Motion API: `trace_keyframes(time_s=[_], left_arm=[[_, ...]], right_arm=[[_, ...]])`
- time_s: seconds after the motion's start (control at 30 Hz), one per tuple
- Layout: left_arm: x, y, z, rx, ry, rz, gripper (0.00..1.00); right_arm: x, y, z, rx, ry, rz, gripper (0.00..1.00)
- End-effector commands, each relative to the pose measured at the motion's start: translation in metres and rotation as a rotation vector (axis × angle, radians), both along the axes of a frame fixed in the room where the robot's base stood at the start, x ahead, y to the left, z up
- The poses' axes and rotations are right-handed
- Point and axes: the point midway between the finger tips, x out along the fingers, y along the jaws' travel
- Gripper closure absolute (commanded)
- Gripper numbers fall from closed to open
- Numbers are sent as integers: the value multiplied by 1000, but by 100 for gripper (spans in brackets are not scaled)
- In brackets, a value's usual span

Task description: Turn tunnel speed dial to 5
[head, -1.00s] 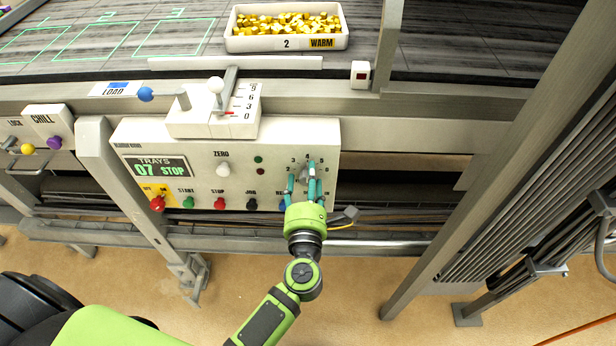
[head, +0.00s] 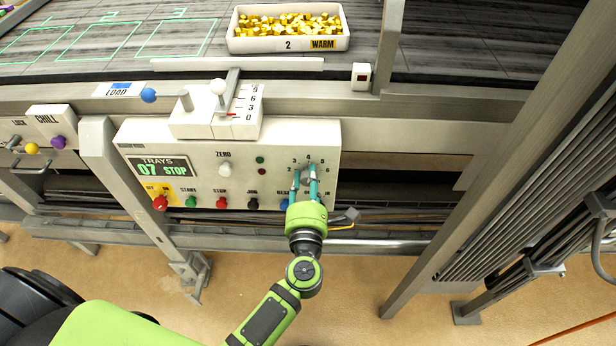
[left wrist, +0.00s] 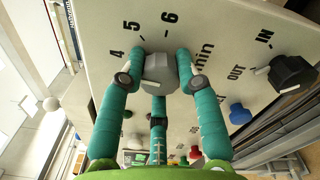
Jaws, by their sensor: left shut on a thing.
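The grey dial (head: 309,173) is at the right end of the white control panel, with numbers including 3, 4, 5 and 6 around it. My left gripper (head: 304,178), with teal fingers, reaches up from below and is shut on it. In the left wrist view the grey dial (left wrist: 160,73) sits between the fingertips (left wrist: 155,76), under the printed 4, 5 and 6. I cannot tell exactly which number its pointer meets. The fingers hide part of the dial and some lower numbers. My right gripper is not in view.
A row of coloured buttons, including a red one (head: 160,203), runs along the panel's lower edge. A black IN/OUT knob (left wrist: 290,73) is beside the dial in the left wrist view. A sloping metal post (head: 480,160) stands to the right. A tray of gold pieces (head: 238,44) sits above.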

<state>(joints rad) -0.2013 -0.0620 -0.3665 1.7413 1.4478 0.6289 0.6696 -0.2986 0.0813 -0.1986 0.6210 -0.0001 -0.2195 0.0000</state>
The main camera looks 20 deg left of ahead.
Motion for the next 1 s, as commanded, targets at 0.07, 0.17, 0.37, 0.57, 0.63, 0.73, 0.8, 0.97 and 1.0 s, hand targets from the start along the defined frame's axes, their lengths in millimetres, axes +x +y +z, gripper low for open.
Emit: trace_keyframes(time_s=[0.07, 0.17, 0.37, 0.57, 0.63, 0.73, 0.8, 0.97, 1.0], left_arm=[[0, -1, 4, 51, 16, -2, 99], [0, -1, 5, 128, 37, -1, 99], [0, -1, 5, 294, 85, -1, 99], [1, -1, 4, 443, 127, -1, 99], [1, -1, 4, 489, 139, -2, 99], [1, -1, 3, 543, 154, -1, 99], [1, -1, 3, 574, 164, -2, 99], [1, -1, 2, 624, 176, 0, 99], [1, -1, 2, 632, 178, -1, 99]], right_arm=[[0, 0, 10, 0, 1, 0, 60], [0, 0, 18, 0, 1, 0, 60], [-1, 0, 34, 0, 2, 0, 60], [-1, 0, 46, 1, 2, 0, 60], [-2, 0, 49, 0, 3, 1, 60], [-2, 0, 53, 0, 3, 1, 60], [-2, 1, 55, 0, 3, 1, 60], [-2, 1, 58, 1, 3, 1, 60], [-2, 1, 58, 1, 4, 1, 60]])
